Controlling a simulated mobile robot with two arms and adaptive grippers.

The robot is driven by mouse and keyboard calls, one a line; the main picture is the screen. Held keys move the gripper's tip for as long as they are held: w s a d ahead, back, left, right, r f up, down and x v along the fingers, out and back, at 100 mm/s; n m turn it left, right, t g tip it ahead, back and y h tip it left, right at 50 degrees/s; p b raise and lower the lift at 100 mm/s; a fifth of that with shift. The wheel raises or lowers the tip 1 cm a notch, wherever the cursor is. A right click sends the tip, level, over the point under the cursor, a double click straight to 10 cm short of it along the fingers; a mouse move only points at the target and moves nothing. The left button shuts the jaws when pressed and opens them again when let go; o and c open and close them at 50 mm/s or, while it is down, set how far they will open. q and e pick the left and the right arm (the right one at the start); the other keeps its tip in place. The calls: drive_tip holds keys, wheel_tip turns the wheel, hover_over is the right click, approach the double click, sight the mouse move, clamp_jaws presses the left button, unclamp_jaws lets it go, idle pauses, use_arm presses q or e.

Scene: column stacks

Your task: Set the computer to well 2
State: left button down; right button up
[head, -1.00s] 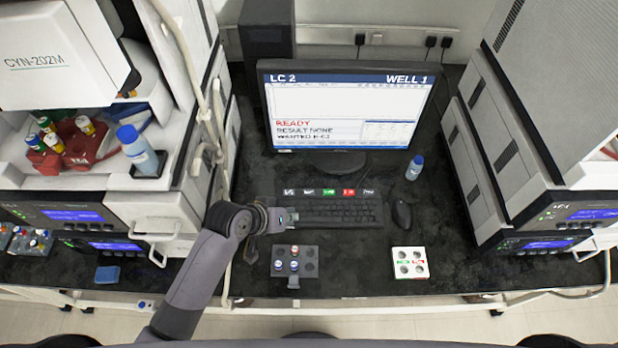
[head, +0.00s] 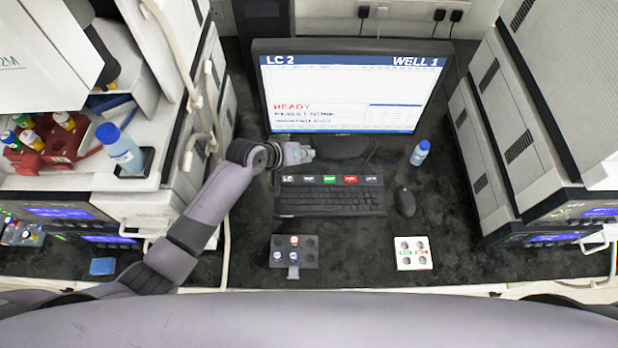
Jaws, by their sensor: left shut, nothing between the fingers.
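The computer's monitor (head: 350,90) shows "LC 2" at its top left, "WELL 1" at its top right and "READY" in red. In front of it lies a black keyboard (head: 328,202). Along its back edge runs a row of labelled keys, including a green key (head: 330,180) and a red key (head: 350,180). My left gripper (head: 308,153) is shut and empty. It appears behind the left part of the key row, below the screen's lower edge; I cannot tell its height or any contact. My right gripper is not in view.
A mouse (head: 404,201) and a blue-capped bottle (head: 420,153) stand right of the keyboard. A dark vial rack (head: 310,256) and a white four-hole rack (head: 428,262) sit at the front. Tall instruments flank the bench on both sides.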

use_arm(q)
wheel_tip(320, 180, down, 4)
drive_tip(key=b, duration=0.3)
drive_tip(key=shift+s+r, duration=0.1)
drive_tip(key=shift+r, duration=0.15)
drive_tip(key=b, duration=0.4)
hover_over(307, 177)
wheel_tip(307, 177, down, 4)
drive_tip(key=shift+f, duration=0.35)
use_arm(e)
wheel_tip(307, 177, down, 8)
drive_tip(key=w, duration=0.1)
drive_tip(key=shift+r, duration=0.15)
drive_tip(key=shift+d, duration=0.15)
use_arm(q)
drive_tip(key=shift+f, duration=0.1)
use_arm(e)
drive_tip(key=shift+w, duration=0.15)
use_arm(q)
drive_tip(key=shift+f, duration=0.35)
